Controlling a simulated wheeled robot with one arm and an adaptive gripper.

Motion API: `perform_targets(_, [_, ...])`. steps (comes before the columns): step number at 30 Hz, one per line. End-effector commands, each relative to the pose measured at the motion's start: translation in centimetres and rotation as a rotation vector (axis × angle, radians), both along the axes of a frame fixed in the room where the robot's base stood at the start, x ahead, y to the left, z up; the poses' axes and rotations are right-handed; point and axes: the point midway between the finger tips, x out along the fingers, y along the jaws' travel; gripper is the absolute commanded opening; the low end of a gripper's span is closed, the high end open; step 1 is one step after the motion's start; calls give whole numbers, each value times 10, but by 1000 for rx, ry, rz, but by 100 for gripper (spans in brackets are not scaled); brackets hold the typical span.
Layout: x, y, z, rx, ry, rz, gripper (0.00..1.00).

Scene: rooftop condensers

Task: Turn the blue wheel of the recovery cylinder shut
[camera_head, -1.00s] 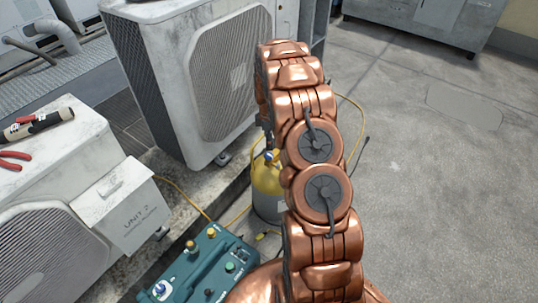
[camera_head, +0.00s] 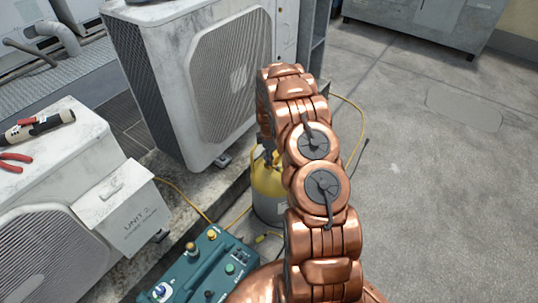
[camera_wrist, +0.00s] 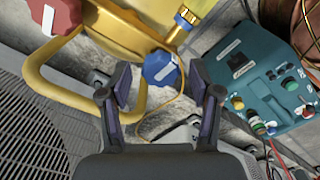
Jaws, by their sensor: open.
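The yellow-topped recovery cylinder (camera_head: 267,187) stands on the ground beside the large condenser. In the wrist view its yellow handle (camera_wrist: 40,85) curves around on the left. The blue wheel (camera_wrist: 160,68) shows in the upper middle, with a white label on it. A red wheel (camera_wrist: 55,14) is at the top left. My gripper (camera_wrist: 160,82) is open, with one finger to each side of the blue wheel in the picture. I see no contact, and cannot tell the depth between them. In the head view my gripper (camera_head: 267,150) is above the cylinder and hides the blue wheel.
A teal recovery machine (camera_head: 205,265) with knobs stands close to the cylinder; yellow hoses run nearby. The large condenser (camera_head: 185,75) is behind left. A nearer unit (camera_head: 60,165) bears tools. Open concrete (camera_head: 430,190) lies to the right.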

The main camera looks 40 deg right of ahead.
Motion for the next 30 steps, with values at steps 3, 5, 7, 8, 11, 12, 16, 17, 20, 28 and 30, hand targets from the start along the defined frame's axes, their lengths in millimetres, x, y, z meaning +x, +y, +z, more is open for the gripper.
perform_targets(3, [0, 0, 0, 0, 0, 0, 63])
perform_targets(5, [0, 0, 0, 0, 0, 0, 62])
perform_targets(7, [0, 0, 0, 1, 1, 0, 55])
perform_targets(8, [0, 0, 0, 1, 1, 0, 52])
perform_targets(11, [0, 0, 0, 1, 1, 0, 41])
perform_targets(12, [0, 0, 0, 1, 1, 0, 37])
perform_targets(16, [0, 0, 0, 1, 1, 0, 24])
perform_targets(17, [0, 0, 0, 1, 1, 0, 20])
perform_targets(20, [0, 0, 0, 1, 1, 0, 10])
perform_targets(28, [0, 0, 0, 0, 0, -13, 3])
perform_targets(30, [0, 1, 0, 0, 0, -28, 3])
